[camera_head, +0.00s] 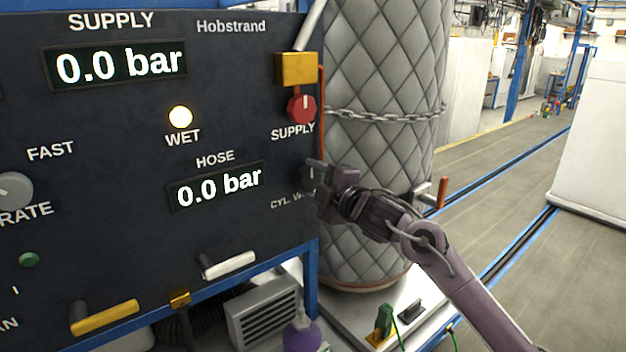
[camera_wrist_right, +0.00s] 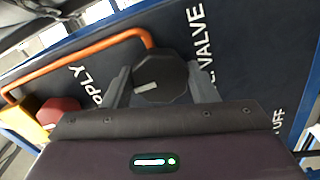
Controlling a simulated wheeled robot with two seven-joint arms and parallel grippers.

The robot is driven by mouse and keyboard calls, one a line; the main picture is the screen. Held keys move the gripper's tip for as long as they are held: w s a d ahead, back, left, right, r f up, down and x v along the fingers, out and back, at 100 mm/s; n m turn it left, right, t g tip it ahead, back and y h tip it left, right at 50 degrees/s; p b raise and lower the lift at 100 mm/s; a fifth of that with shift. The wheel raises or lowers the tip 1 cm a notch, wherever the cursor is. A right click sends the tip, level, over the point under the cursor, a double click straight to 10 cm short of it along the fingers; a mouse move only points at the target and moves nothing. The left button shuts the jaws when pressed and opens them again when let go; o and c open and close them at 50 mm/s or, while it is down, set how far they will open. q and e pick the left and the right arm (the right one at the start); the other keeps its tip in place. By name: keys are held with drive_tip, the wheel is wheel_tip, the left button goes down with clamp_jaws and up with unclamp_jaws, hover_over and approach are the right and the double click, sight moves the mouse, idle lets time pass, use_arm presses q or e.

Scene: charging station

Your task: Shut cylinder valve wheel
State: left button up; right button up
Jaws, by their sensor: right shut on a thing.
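The cylinder valve wheel (camera_wrist_right: 160,80) is a dark, many-sided knob with a pale mark, on the dark panel beside the "VALVE" lettering in the right wrist view. In the head view the wheel (camera_head: 309,176) is mostly hidden behind my right gripper (camera_head: 318,180). My right gripper (camera_wrist_right: 163,88) has a finger on each side of the wheel and is shut on it. The hose display reads 0.0 bar (camera_head: 219,187) and the supply display reads 0.0 bar (camera_head: 122,64). My left gripper is not in view.
A red supply knob (camera_head: 301,108) sits above the wheel, under a yellow block (camera_head: 296,69) with an orange pipe. A quilted grey cylinder (camera_head: 375,60) with a chain stands close on the right. A white handle (camera_head: 229,265) and a yellow handle (camera_head: 104,317) stick out lower left.

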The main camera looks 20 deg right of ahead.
drive_tip(key=shift+f, duration=0.1)
idle(0.4)
drive_tip(key=o, duration=1)
drive_tip(key=shift+s+d+b, duration=0.2)
drive_tip(key=shift+s+b, duration=0.15)
drive_tip(key=shift+s, duration=0.05)
drive_tip(key=b+v, duration=0.2)
drive_tip(key=v, duration=0.5)
drive_tip(key=shift+b, duration=0.35)
